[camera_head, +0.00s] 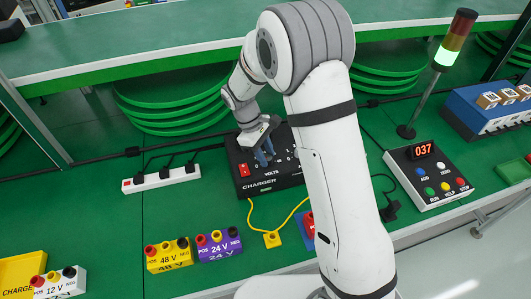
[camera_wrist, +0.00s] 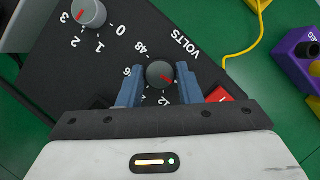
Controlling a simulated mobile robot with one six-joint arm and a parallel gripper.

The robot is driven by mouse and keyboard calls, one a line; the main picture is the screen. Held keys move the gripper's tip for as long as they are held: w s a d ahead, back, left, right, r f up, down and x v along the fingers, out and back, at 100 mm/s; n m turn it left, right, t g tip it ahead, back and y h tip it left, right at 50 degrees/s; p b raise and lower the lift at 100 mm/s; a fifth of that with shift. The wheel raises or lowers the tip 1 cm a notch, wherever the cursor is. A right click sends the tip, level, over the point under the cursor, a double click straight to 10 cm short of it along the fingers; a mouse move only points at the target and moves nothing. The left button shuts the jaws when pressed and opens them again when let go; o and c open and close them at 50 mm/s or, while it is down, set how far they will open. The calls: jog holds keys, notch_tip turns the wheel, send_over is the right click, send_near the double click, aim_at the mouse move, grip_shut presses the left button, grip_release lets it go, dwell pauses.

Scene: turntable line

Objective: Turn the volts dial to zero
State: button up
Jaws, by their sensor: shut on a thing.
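The black charger box (camera_head: 262,187) stands on the green bench, with "CHARGER" and "VOLTS" printed on it. In the wrist view its volts dial (camera_wrist: 159,74) is a dark grey round knob under the word "VOLTS". My gripper (camera_wrist: 160,82) is shut on the volts dial, one blue finger on each side. In the head view my gripper (camera_head: 264,152) reaches down onto the box and hides the dial.
A second grey dial (camera_wrist: 88,12), marked 0 to 3, sits beside it, and a red switch (camera_wrist: 218,95) is near the right finger. A power strip (camera_head: 160,179) lies left. Voltage blocks (camera_head: 169,255) and a button panel (camera_head: 430,176) stand around the box.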

jog(key=o, duration=1)
jog(key=shift+c, duration=0.2)
jog(key=v, duration=0.7)
jog(key=shift+a+r+b, duration=0.2)
jog(key=shift+r+b, duration=0.1)
jog(key=shift+r, duration=0.05)
jog(key=shift+d, duration=0.1)
